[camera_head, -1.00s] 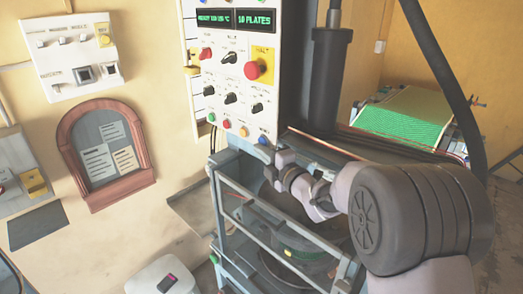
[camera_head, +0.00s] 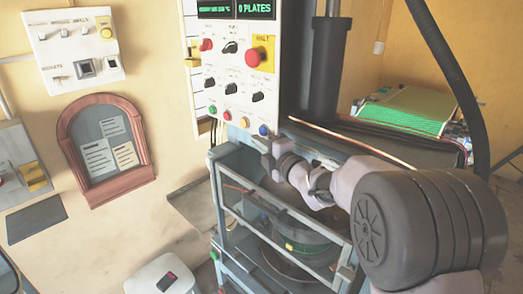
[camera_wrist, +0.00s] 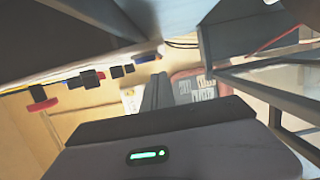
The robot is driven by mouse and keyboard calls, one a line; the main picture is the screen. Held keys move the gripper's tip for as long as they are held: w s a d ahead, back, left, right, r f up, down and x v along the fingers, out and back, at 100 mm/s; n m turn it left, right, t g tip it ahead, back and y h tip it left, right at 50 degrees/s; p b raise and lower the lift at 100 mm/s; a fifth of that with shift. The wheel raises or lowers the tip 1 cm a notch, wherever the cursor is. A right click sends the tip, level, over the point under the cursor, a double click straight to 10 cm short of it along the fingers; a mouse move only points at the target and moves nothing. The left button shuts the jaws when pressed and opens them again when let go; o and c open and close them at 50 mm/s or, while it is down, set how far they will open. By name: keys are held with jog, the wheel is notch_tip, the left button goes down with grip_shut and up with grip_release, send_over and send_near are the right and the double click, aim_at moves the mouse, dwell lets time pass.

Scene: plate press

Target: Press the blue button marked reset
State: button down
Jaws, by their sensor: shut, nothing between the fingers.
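The blue button (camera_head: 263,130) is the rightmost of the bottom row of small buttons on the white control panel (camera_head: 215,75). Its printed label is too small to read. The green display (camera_head: 254,9) at the panel's top reads "0 PLATES". My gripper (camera_head: 267,160) is shut and empty, just below the blue button in the head view; I cannot make out contact. In the wrist view the shut fingers (camera_wrist: 157,92) point toward the panel's underside, and a blue spot (camera_wrist: 160,50) shows just above them.
A large red button on a yellow plate (camera_head: 264,54) and several black knobs sit higher on the panel. A blue-grey metal frame (camera_head: 285,220) stands below. A black column (camera_head: 326,65) rises right of the panel. A green stack (camera_head: 408,108) lies behind at the right.

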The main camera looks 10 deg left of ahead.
jog(key=s+a+v, duration=0.1)
jog(key=v, duration=0.9)
jog(key=shift+s+r+b, duration=0.2)
jog(key=shift+s+b, duration=0.1)
